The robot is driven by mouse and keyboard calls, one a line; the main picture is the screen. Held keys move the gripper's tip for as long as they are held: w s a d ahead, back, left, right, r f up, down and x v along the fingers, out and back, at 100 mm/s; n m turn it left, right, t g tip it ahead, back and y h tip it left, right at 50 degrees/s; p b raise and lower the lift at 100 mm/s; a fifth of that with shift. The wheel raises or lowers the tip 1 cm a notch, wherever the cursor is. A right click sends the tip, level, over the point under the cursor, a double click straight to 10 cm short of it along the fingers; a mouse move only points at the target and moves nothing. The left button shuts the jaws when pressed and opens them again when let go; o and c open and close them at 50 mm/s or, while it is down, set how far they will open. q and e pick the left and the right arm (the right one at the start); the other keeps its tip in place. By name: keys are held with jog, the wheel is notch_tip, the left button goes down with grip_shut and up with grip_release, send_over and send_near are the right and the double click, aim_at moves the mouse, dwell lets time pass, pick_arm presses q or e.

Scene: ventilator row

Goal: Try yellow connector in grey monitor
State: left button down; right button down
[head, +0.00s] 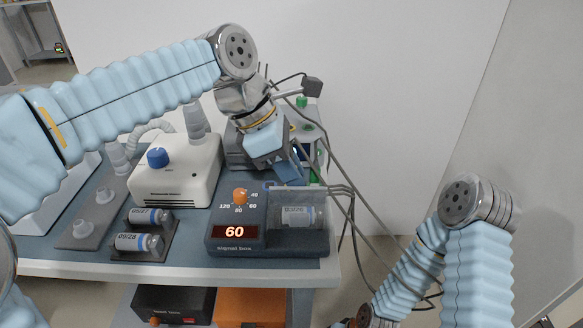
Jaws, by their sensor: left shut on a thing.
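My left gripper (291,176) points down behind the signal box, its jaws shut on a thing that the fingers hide. I cannot make out a yellow connector anywhere. A dark grey unit (236,152), which may be the grey monitor, stands behind the left wrist and is mostly covered by it. A unit with green parts (311,134) shows just right of the wrist. I cannot tell whether the gripper touches either unit. My right arm comes in at the lower right, and its gripper is out of the picture.
The signal box (224,251) with an orange knob and a lit 60 stands at the table's front edge. A white ventilator unit (178,180) and a tray of labelled vials (166,250) are left of it. Grey cables (345,215) hang at the table's right edge.

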dwell(0.3)
pick_arm(q)
jog(key=c, duration=0.9)
grip_release()
jog(key=shift+c, duration=0.2)
